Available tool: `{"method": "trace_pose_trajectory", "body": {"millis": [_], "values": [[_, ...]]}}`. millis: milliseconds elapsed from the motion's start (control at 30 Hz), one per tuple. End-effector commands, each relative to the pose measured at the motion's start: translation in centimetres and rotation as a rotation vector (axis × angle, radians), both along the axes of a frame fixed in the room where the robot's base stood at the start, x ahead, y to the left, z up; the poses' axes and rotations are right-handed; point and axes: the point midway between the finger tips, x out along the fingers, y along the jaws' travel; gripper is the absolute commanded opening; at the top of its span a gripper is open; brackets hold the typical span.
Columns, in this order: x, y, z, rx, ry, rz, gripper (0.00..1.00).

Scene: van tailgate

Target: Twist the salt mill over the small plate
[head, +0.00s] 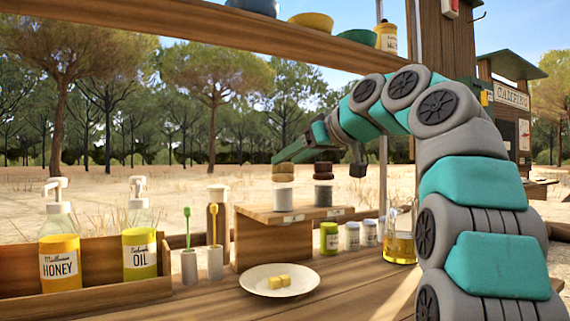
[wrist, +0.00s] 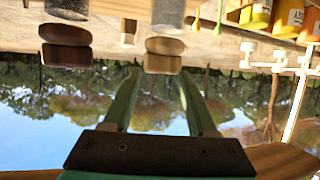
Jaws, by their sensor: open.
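Two mills stand upright side by side on a wooden riser (head: 262,240). One has a light wooden top (head: 283,172), the other a dark top (head: 323,171). Labels on the riser's edge are too small to read, so I cannot tell which is salt. The small white plate (head: 258,287) lies on the counter in front, holding two yellow cubes (head: 279,281). My gripper (head: 286,153) is open and empty just above the mill tops. In the upside-down wrist view, the light-topped mill (wrist: 165,46) appears between my fingertips (wrist: 160,82), the dark-topped mill (wrist: 66,45) left of them.
Honey (head: 60,250) and oil (head: 139,247) pump bottles stand in a wooden box at left. Two cups with brushes (head: 207,262) are left of the riser. Small jars (head: 351,236) and an oil jug (head: 399,246) stand right. A shelf (head: 200,25) with bowls hangs above.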

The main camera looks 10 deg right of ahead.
Motion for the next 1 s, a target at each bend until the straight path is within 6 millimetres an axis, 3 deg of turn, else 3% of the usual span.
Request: {"method": "trace_pose_trajectory", "body": {"millis": [133, 433, 833, 1000], "values": [[1.7, 1.3, -1.2, -0.003, 0.012, 0.008, 0.45], [1.9, 1.4, -1.2, -0.002, 0.009, 0.006, 0.47], [1.9, 1.4, -1.2, -0.003, 0.008, 0.006, 0.02], [1.9, 1.4, -1.2, -0.003, 0.008, 0.006, 0.0]]}}
